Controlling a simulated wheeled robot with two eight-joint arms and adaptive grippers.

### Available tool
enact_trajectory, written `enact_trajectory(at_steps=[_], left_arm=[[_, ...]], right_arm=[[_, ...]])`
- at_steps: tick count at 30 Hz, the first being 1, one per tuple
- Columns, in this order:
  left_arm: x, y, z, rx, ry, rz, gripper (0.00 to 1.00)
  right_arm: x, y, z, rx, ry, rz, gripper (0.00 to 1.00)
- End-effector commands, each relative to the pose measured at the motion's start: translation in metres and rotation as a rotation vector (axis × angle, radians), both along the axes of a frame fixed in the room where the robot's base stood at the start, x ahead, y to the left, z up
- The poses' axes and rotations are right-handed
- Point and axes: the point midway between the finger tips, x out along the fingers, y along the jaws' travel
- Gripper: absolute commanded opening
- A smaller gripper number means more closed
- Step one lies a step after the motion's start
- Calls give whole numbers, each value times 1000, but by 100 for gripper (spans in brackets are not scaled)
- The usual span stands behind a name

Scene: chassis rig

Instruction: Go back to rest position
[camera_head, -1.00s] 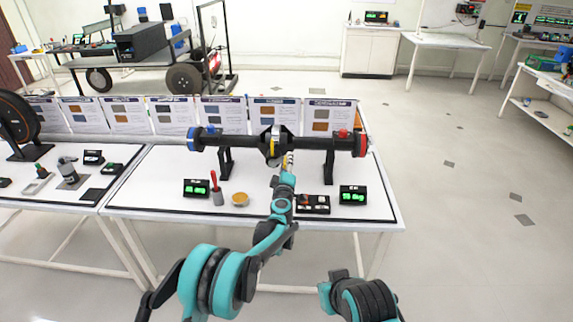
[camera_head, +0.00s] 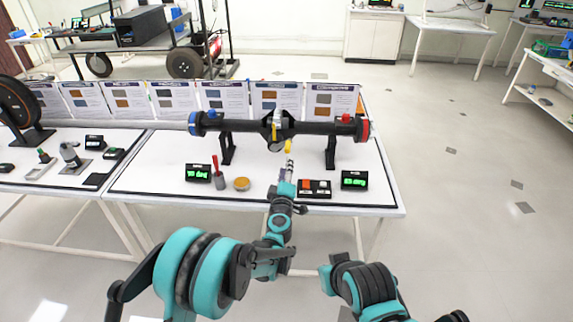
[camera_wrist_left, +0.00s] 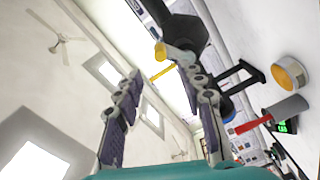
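My left gripper (camera_head: 287,172) is in front of the middle of a black axle (camera_head: 237,127) that rests on two black stands. In the left wrist view, the two fingers of my left gripper (camera_wrist_left: 157,74) are spread apart with nothing clamped between them. A yellow rod (camera_wrist_left: 162,72) shows beyond the fingertips, near the axle's centre housing; it also shows in the head view (camera_head: 289,146). My right arm (camera_head: 362,286) shows at the bottom right, bent low in front of the table. My right gripper is outside the picture.
The white table (camera_head: 140,185) holds two green displays (camera_head: 198,173) (camera_head: 354,180), a grey cup with a red-handled tool (camera_head: 218,178), a round amber dish (camera_head: 241,184) and a small black tray (camera_head: 314,189). Info panels (camera_head: 222,97) stand behind. Floor at the right is clear.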

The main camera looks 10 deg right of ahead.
Motion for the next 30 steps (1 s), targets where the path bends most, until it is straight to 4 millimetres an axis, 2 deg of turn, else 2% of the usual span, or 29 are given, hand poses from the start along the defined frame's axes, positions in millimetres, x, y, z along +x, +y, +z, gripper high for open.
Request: enact_trajectory(at_steps=[13,16,19,21,24,27,30], left_arm=[[0,1,3,3,-3,-3,39],[-3,8,21,32,-20,-20,39],[-11,22,56,100,-53,-62,39],[-23,37,83,171,-74,-102,39],[-48,59,113,289,-83,-165,39],[-77,84,128,411,-64,-223,39],[-113,113,130,538,-19,-272,39]], right_arm=[[0,0,0,0,0,0,0],[0,0,0,0,0,0,0],[0,0,0,0,0,0,0],[0,0,0,0,0,0,0],[0,0,0,0,0,0,0],[0,0,0,0,0,0,0],[0,0,0,0,0,0,0]])
